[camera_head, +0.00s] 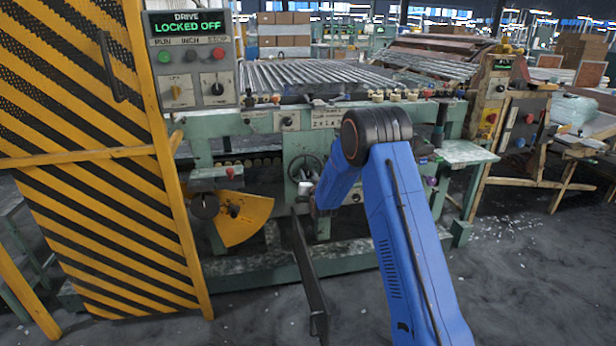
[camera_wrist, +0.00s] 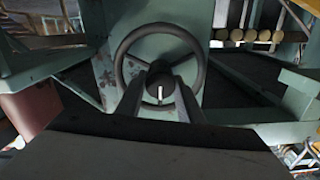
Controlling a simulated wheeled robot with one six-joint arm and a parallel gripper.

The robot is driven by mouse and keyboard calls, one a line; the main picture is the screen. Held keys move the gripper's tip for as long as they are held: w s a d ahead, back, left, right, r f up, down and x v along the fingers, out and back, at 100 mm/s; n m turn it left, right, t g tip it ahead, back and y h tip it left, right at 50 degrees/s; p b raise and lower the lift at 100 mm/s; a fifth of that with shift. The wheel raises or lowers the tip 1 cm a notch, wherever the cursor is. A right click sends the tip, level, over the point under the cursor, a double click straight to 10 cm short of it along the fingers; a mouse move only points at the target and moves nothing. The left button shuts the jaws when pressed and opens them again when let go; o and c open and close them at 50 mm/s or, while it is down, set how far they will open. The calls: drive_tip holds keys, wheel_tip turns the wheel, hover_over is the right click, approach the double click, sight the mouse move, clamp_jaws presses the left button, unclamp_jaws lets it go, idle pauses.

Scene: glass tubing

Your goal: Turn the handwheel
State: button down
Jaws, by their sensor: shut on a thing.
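The handwheel (camera_wrist: 122,52) is a dark round rim with spokes on a pale green machine panel, in the middle of the wrist view. Its dark hub (camera_wrist: 160,78) carries a short white mark that stands upright. My gripper (camera_wrist: 160,98) comes from below, with one finger on each side of the hub, and is shut on it. In the head view the handwheel (camera_head: 294,166) is small on the front of the green machine, and my gripper (camera_head: 305,190) is at its lower part. My blue arm hides the area to its right.
A control box (camera_head: 192,60) at upper left reads "DRIVE LOCKED OFF". A yellow-and-black striped guard (camera_head: 100,215) stands at left. A yellow quadrant plate (camera_head: 242,218) is left of the handwheel. A dark lever-like bar (camera_head: 308,270) stands in front of the machine. Open floor lies at right.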

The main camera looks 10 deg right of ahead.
drive_tip(key=shift+m, duration=0.3)
drive_tip(key=m, duration=0.3)
drive_tip(key=shift+m, duration=0.3)
drive_tip(key=m, duration=0.4)
drive_tip(key=shift+d+m, duration=0.1)
drive_tip(key=shift+m, duration=0.2)
drive_tip(key=m, duration=0.4)
drive_tip(key=shift+f+m, duration=0.1)
drive_tip(key=shift+m, duration=0.2)
drive_tip(key=shift+f+m, duration=0.1)
drive_tip(key=shift+m, duration=2.4)
drive_tip(key=c, duration=1.2)
unclamp_jaws()
